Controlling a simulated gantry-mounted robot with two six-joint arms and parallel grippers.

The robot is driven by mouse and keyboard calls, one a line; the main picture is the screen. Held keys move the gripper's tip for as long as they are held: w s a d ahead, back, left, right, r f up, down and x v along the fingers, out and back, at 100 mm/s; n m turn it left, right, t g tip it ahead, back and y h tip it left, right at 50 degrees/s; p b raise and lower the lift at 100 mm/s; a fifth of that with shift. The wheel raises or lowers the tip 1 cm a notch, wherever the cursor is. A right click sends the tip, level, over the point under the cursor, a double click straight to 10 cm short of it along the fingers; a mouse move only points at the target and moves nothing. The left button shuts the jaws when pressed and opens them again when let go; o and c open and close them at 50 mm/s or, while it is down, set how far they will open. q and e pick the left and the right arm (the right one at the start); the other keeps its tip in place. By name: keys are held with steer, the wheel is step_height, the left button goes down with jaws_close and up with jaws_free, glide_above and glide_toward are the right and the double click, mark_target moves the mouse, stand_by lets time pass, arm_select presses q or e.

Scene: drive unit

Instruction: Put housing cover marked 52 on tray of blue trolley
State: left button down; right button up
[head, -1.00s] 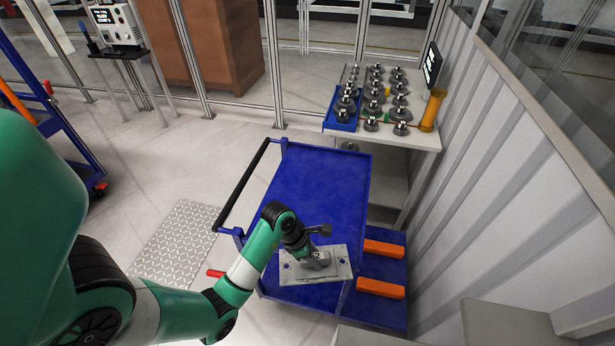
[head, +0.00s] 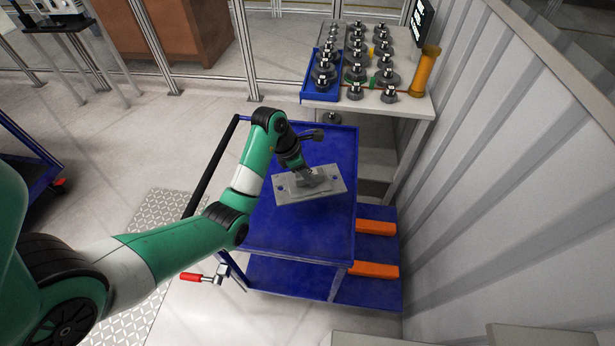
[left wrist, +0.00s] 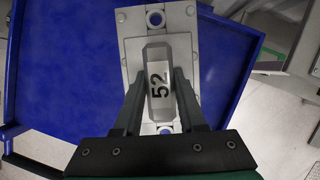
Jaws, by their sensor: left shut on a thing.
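The housing cover marked 52 (head: 326,189) is a grey flat plate with a raised block and a hole near each end. The number 52 reads on the block in the left wrist view (left wrist: 158,84). My left gripper (head: 312,176) is shut on that block. The cover is over the blue tray of the blue trolley (head: 299,228), near its middle; I cannot tell whether it touches the tray or hangs just above. The tray also shows in the left wrist view (left wrist: 60,70). My right gripper is not in view.
Behind the trolley a bench (head: 413,103) carries several grey round parts, a blue bin (head: 316,92) and a yellow cylinder (head: 424,70). Orange blocks (head: 375,270) lie on the trolley's lower shelf. A corrugated wall (head: 500,180) stands to the right. The tray's front part is bare.

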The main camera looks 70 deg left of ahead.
arm_select(q)
steer(key=w+a+f, duration=0.1)
steer(key=w+a+f+b, duration=0.1)
steer(key=a, duration=0.1)
steer(key=w+a+f+b, duration=0.1)
steer(key=a, duration=0.1)
steer(key=shift+w, duration=0.1)
steer(key=a+f+b, duration=0.1)
steer(key=w+f+b, duration=0.1)
steer(key=a+f+b, duration=0.1)
steer(key=f, duration=0.1)
steer(key=shift+w+a+b, duration=0.35)
steer(key=shift+w, duration=0.05)
steer(key=shift+w+a+f, duration=0.15)
steer(key=shift+a+f, duration=0.05)
steer(key=shift+f, duration=0.05)
steer(key=shift+w+a, duration=0.1)
steer(key=shift+a, duration=0.05)
steer(key=f+b, duration=0.1)
steer(key=f, duration=0.1)
steer(key=f+b, duration=0.1)
steer(key=b, duration=0.1)
steer(key=shift+w+a+f, duration=0.1)
steer(key=shift+a+f, duration=0.1)
steer(key=shift+f, duration=0.2)
